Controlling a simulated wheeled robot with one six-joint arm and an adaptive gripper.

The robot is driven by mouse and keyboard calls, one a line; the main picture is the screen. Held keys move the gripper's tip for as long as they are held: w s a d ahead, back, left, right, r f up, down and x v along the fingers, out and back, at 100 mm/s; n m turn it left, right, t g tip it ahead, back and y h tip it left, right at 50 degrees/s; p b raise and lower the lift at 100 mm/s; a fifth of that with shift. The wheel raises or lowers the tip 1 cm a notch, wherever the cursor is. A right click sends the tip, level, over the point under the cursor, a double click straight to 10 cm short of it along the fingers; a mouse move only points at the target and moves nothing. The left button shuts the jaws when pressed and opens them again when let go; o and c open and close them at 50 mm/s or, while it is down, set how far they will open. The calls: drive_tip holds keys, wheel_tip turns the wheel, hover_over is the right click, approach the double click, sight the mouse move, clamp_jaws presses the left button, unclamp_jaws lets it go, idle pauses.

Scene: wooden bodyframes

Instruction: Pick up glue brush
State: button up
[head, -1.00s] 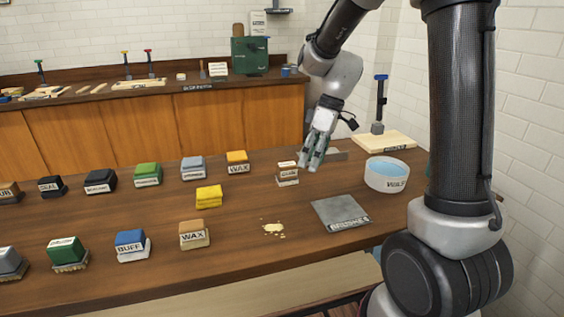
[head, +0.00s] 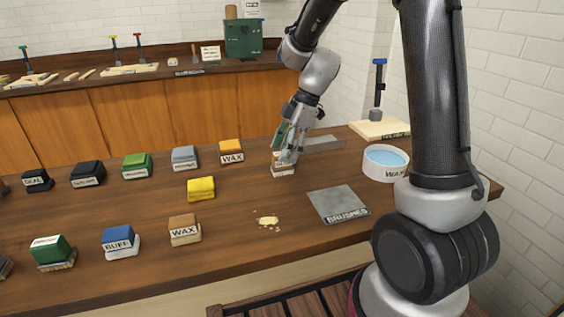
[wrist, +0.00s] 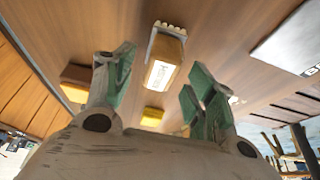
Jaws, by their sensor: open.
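A small block brush (head: 284,171) with a pale label stands on the wooden bench below my gripper. Its label is too small to read surely, but it is the brush my gripper is at. In the wrist view the brush (wrist: 164,62) shows a tan body, a white label and pale bristles, lying in the gap between the fingers. My gripper (head: 287,155) is open, with its green-padded fingers spread and pointing down close over the brush. The fingers partly hide the brush's top in the head view. I cannot tell whether a finger touches it.
A white water bowl (head: 385,163) stands to the right. A yellow sponge (head: 201,189), an orange wax block (head: 231,151) and several other labelled blocks stand to the left. Pale spilled bits (head: 268,221) lie in front.

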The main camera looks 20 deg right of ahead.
drive_tip(key=x, duration=0.2)
drive_tip(key=shift+a+f, duration=0.1)
drive_tip(key=shift+f, duration=0.2)
drive_tip(key=c, duration=1.1)
drive_tip(key=shift+r, duration=0.1)
